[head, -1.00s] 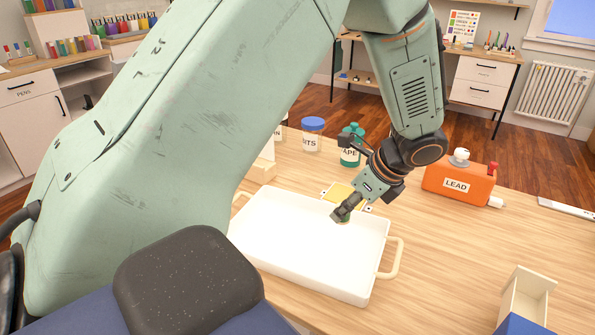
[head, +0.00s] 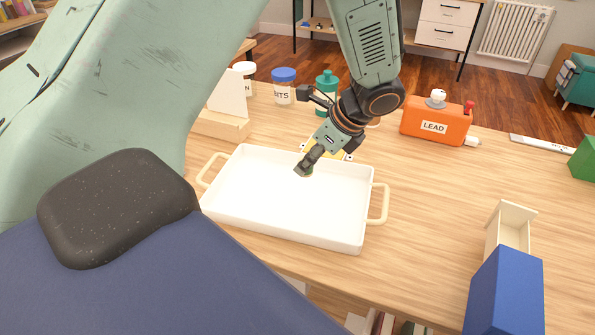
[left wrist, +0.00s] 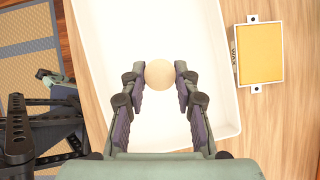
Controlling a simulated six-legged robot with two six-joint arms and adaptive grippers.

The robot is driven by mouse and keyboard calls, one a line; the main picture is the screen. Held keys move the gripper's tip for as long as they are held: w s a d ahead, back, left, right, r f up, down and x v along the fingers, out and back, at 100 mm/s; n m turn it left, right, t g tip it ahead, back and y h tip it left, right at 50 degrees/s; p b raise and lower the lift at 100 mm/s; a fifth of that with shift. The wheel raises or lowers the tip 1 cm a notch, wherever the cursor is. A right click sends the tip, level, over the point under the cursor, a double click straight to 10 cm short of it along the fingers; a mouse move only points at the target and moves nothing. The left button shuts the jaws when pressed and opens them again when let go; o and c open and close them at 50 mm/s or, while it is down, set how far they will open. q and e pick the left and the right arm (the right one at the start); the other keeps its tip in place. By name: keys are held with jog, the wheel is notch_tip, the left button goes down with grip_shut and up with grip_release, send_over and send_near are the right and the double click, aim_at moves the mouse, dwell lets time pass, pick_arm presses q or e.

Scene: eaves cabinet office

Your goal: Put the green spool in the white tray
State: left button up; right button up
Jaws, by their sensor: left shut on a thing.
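The white tray (head: 270,205) lies on the wooden table and has two cream handles. My left gripper (head: 304,169) points down over the tray's inner area, near its far wall. The spool's height above the tray floor is hard to tell. My right gripper is not in view.
A yellow pad (left wrist: 260,53) lies just beyond the tray. A blue-lidded jar (head: 283,88), a teal bottle (head: 326,93) and an orange LEAD box (head: 436,123) stand behind. A blue box (head: 505,290) with an open cream drawer is at right. Table between is clear.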

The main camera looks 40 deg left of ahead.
aim_at(305, 174)
pick_arm(q)
jog(key=f, duration=0.2)
jog(key=a+f+b, duration=0.1)
jog(key=f, duration=0.1)
jog(key=shift+s+f, duration=0.1)
jog(key=shift+f, duration=0.2)
jog(key=shift+d+f, duration=0.2)
jog(key=shift+f, duration=0.25)
jog(key=shift+d+f+b, duration=0.25)
jog(key=shift+f+b, duration=0.25)
jog(key=shift+f, duration=0.6)
jog(key=shift+a+f, duration=0.15)
jog(key=shift+f, duration=0.15)
jog(key=shift+a, duration=0.25)
jog(key=shift+d+f, duration=0.15)
jog(key=shift+d, duration=0.15)
jog(key=o, duration=0.8)
jog(key=shift+a+f, duration=0.1)
jog(key=shift+a, duration=0.15)
jog(key=shift+o, duration=0.4)
jog(key=shift+d, duration=0.1)
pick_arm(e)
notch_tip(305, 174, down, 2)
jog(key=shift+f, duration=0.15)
